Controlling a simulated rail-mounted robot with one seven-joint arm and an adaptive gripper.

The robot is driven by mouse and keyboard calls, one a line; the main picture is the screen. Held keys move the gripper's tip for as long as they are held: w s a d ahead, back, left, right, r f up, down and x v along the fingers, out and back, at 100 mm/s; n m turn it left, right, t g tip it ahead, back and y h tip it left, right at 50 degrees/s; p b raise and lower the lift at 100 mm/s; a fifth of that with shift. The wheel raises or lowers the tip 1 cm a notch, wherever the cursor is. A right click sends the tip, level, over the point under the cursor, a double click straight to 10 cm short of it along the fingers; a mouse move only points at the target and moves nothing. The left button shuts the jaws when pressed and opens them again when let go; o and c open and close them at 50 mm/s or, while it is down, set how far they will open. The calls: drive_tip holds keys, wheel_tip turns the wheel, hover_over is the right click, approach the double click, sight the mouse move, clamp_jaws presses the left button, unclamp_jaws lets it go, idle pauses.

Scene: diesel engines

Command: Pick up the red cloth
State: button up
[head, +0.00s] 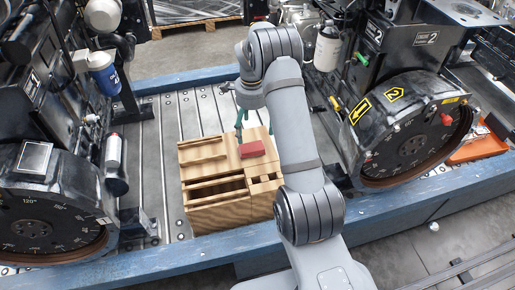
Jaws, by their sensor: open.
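The red cloth (252,149) is a small folded red block. It lies on top of the wooden box (213,196), towards its back right. My gripper (240,134) is just behind and left of the cloth, with its teal fingers pointing down. It is open, and the frame shows no object between the fingers. My grey arm reaches over the right side of the box and hides part of it. Whether the fingers touch the box top cannot be told.
The wooden box has open slots and stands on a ribbed metal deck (165,120) with blue side beams (180,258). Black engines stand at left (50,190) and right (408,125). A red-and-white spray can (114,151) is by the left engine. An orange tray (478,149) lies at right.

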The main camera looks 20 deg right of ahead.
sight(252, 150)
drive_tip(key=shift+m, duration=0.6)
wheel_tip(252, 150, down, 10)
drive_tip(key=shift+s+a+f+b, duration=0.1)
drive_tip(key=shift+f+b, duration=0.1)
drive_tip(key=shift+b, duration=0.15)
drive_tip(key=c, duration=0.3)
drive_tip(key=c, duration=0.9)
